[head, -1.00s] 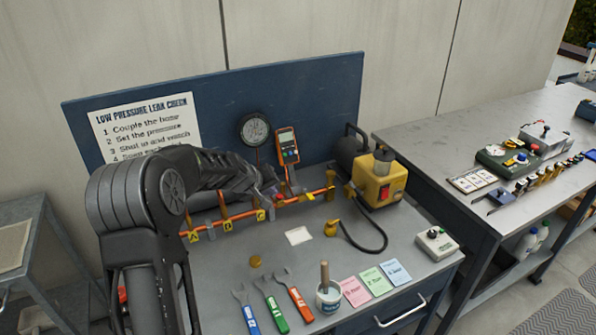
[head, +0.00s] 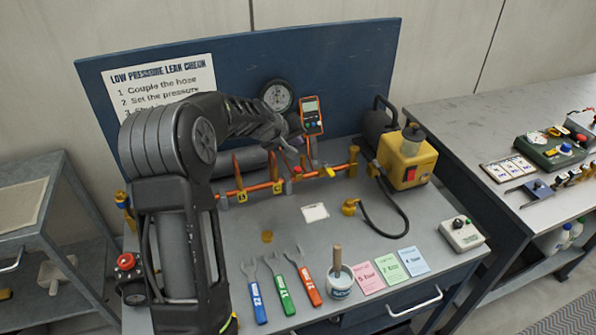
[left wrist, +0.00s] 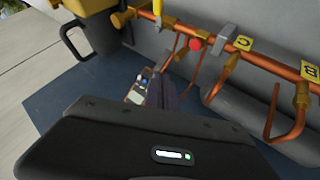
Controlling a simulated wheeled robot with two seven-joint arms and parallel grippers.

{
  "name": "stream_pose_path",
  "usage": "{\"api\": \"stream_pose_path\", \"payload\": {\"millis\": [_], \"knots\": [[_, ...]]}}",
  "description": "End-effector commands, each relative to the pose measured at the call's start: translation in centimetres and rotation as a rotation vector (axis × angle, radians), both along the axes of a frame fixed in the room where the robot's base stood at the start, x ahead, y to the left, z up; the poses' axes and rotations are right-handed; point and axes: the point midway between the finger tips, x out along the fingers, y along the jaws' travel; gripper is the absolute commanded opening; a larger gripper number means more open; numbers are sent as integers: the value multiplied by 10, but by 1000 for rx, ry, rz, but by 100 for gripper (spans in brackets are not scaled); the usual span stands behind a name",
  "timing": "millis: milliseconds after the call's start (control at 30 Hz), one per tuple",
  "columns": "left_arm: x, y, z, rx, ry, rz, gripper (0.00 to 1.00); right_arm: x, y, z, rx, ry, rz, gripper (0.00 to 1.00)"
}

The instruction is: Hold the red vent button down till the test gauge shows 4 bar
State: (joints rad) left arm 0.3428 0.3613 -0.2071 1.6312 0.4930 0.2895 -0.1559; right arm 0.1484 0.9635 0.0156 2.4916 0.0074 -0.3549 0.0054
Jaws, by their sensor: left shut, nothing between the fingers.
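The red vent button (head: 297,170) sits on the orange copper pipe run along the bench. It also shows in the left wrist view (left wrist: 195,43). My left gripper (head: 291,148) is shut and empty, just above and behind the button, and looks apart from it. In the left wrist view its dark fingers (left wrist: 171,97) point up below the button. A round dial gauge (head: 277,96) is on the blue back panel, partly behind my arm; its reading is too small to tell. An orange handheld meter (head: 312,114) is beside it, its display unreadable. My right gripper is out of view.
A yellow pump (head: 408,160) with a black hose stands at the right. Three wrenches (head: 281,288), a brush pot (head: 340,283), coloured cards (head: 390,268) and a small white switch box (head: 461,233) lie in front. A second bench (head: 480,130) is at the right.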

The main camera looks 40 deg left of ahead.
Motion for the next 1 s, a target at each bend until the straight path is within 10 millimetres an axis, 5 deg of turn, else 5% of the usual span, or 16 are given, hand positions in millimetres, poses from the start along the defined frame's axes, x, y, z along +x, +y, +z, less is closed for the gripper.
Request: {"api": "stream_pose_path", "payload": {"millis": [433, 1000], "knots": [[0, -1, -63, 0, 1, -1, 0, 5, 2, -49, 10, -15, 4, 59], [0, 0, -71, 0, 1, -1, 0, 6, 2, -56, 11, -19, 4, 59]]}}
